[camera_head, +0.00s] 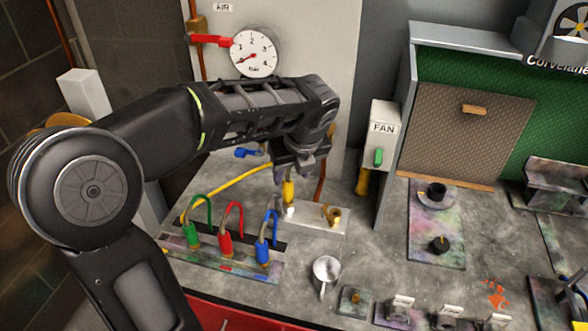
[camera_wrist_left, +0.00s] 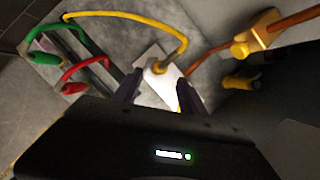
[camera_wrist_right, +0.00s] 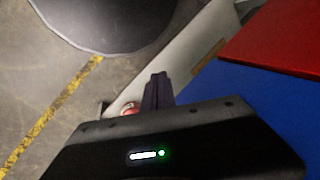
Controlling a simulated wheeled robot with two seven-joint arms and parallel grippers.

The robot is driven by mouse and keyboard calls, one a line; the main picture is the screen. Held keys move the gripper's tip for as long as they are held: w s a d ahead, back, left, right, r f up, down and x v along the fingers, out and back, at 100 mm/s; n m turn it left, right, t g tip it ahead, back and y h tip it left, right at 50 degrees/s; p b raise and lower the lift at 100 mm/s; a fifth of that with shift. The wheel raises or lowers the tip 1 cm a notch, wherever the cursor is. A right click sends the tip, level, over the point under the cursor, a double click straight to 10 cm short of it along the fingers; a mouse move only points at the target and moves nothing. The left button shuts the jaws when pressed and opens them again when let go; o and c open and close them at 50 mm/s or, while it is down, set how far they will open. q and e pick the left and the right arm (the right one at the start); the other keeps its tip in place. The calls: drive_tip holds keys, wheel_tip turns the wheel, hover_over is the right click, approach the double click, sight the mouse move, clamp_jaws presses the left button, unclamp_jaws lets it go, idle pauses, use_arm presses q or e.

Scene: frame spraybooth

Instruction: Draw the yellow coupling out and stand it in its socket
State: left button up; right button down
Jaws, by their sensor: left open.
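The yellow coupling (camera_head: 288,192) stands upright at the left end of a pale metal block (camera_head: 318,217), with its yellow hose (camera_head: 230,182) curving left to the rack. My left gripper (camera_head: 291,174) is just above it, pointing down. In the left wrist view the coupling (camera_wrist_left: 160,67) shows between and beyond the open fingers (camera_wrist_left: 158,92), not gripped. The rack (camera_head: 215,262) holds upright green (camera_head: 192,235), red (camera_head: 225,244) and blue (camera_head: 263,250) couplings. I cannot clearly make out the yellow one's socket. My right gripper (camera_wrist_right: 158,92) looks shut and empty, away from the bench.
A brass fitting (camera_head: 332,213) sits on the block's right end. A steel cup (camera_head: 326,269) stands in front. A FAN box (camera_head: 380,145) and a pressure gauge (camera_head: 254,53) are behind. Bare bench lies between the block and the pots.

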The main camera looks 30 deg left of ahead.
sight(289, 183)
use_arm(q)
drive_tip(key=shift+p+x, duration=0.3)
drive_tip(key=shift+x, duration=3.65)
clamp_jaws()
drive_tip(key=c, duration=0.7)
unclamp_jaws()
clamp_jaws()
